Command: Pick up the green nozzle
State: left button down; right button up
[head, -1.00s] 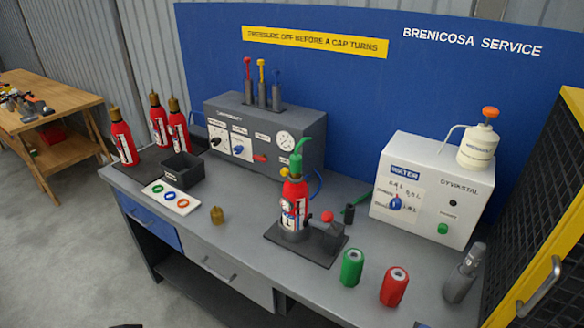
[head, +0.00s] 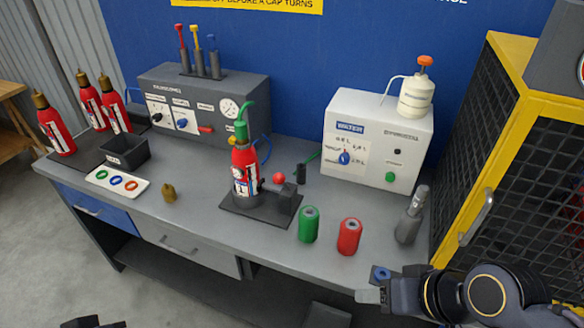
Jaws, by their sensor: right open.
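A slim green piece (head: 312,156) slants up from a small dark block (head: 300,174) on the bench, left of the white water unit; it looks like the green nozzle. Another green fitting (head: 241,130) tops the red extinguisher (head: 244,170), which stands upright in a dark stand. My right gripper (head: 372,284) is open and empty at the bench's front edge, below the red cylinder and well apart from both green pieces. A dark part at the bottom left edge seems to be my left gripper (head: 92,322), mostly cut off.
A green cylinder (head: 309,224), a red cylinder (head: 349,236) and a grey bottle (head: 411,216) stand along the front right of the bench. The white water unit (head: 378,140) is behind them. A yellow-framed mesh cabinet (head: 510,150) bounds the right side.

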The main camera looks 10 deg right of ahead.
aim_at(240, 125)
jog(key=i+j+z, duration=0.1)
jog(key=z, duration=0.3)
jog(key=i+j+z, duration=0.1)
jog(key=z, duration=0.3)
jog(key=j+z, duration=0.15)
jog(key=z, duration=0.2)
jog(key=i+j+z, duration=0.1)
jog(key=z, duration=0.3)
